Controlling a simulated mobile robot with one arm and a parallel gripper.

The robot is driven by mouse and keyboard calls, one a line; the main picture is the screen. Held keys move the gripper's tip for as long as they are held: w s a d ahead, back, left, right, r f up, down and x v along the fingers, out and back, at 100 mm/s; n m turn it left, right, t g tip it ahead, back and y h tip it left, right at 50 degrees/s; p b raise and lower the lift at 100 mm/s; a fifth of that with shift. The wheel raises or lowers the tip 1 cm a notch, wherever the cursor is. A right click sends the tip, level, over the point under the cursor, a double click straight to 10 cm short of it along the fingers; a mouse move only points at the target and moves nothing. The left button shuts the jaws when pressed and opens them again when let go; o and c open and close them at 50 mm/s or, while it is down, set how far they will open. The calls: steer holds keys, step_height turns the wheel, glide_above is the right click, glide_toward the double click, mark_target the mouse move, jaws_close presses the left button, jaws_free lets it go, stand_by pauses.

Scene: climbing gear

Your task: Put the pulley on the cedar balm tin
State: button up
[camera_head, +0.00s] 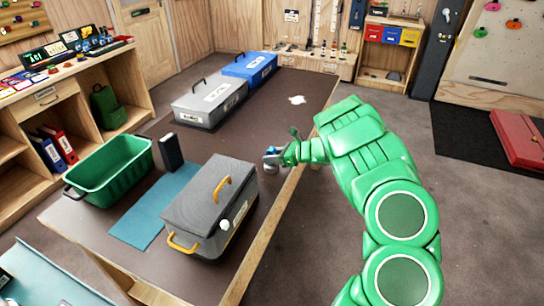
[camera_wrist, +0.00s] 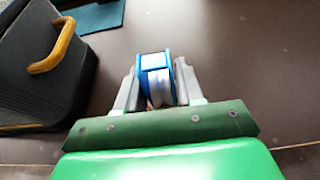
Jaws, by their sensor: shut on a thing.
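My gripper (camera_wrist: 157,82) is shut on a blue pulley (camera_wrist: 154,62) with a silver wheel, which sits upright between the two grey fingers. In the head view my gripper (camera_head: 277,154) is at the right edge of the brown table, just right of a grey toolbox. A small blue and grey shape shows at its fingers, partly hidden by them. I cannot make out the cedar balm tin for certain in either view.
The grey toolbox (camera_head: 196,196) with yellow handles stands close left of my gripper. A green basket (camera_head: 112,170), a black upright block (camera_head: 171,152) and a teal mat (camera_head: 140,226) lie further left. Grey (camera_head: 205,107) and blue (camera_head: 250,65) cases stand behind. Table beyond my gripper is mostly clear.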

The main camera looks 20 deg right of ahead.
steer(key=o, duration=1.1)
steer(key=shift+f, duration=0.1)
steer(key=shift+s+d+r, duration=0.15)
steer(key=shift+d+r, duration=0.05)
steer(key=shift+r, duration=0.05)
steer(key=v, duration=1.1)
steer(key=shift+s+d, duration=0.15)
steer(key=shift+s, duration=0.05)
